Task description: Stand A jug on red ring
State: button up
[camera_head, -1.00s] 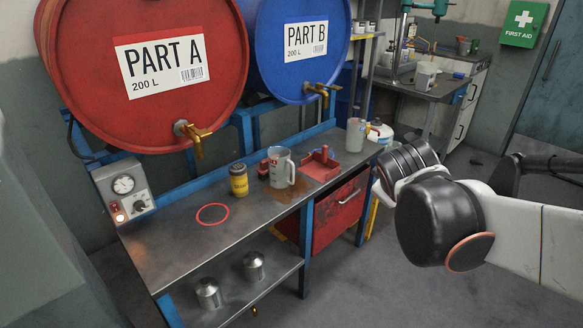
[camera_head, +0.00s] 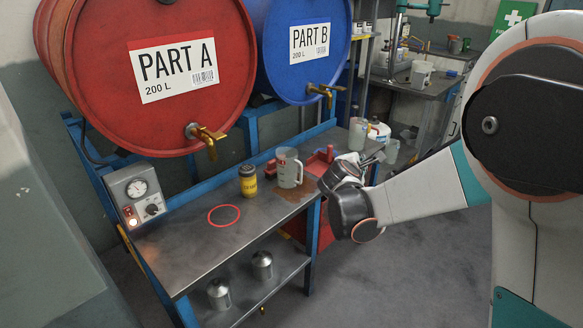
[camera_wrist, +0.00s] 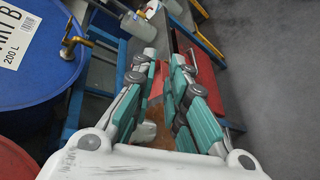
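A grey jug with a small red mark (camera_head: 288,168) and a handle on its right stands upright on the metal bench. I take it for the A jug; its lettering is too small to read. The red ring (camera_head: 224,215) is a flat circle on the bench, left of the jug and in front of the yellow can, with nothing on it. My gripper (camera_head: 374,158) is beyond the bench's right part, to the right of the jug and apart from it. In the wrist view my gripper (camera_wrist: 165,58) shows its two teal-padded fingers apart, with nothing between them.
A yellow can with a dark lid (camera_head: 248,181) stands between ring and jug. A red tray (camera_head: 318,162) lies right of the jug. Brass taps (camera_head: 207,137) of the red drum (camera_head: 150,60) and blue drum (camera_head: 300,55) overhang the back. A pale container (camera_head: 357,133) stands farther right.

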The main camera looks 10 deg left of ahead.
jog(key=w+a+f+n+t, duration=0.3)
jog(key=w+a+f+n, duration=0.3)
jog(key=a+f+n, duration=0.4)
jog(key=n+t+y+p, duration=0.1)
jog(key=n+t+y, duration=0.15)
jog(key=n, duration=0.35)
send_near(301, 176)
jog(key=shift+g+y, duration=0.25)
jog(key=w, duration=0.1)
jog(key=w+b, duration=0.1)
jog(key=w, duration=0.1)
jog(key=w+r, duration=0.1)
jog(key=w, duration=0.1)
jog(key=shift+w+d+b, duration=0.2)
jog(key=shift+w+b, duration=0.05)
jog(key=shift+b, duration=0.15)
jog(key=w, duration=0.1)
jog(key=w+b, duration=0.1)
jog(key=w, duration=0.1)
jog(key=w+f+b, duration=0.1)
jog(key=shift+w+d, duration=0.25)
jog(key=shift+w, duration=0.15)
jog(key=shift+w+r, duration=0.1)
jog(key=shift+w, duration=0.1)
grip_shut()
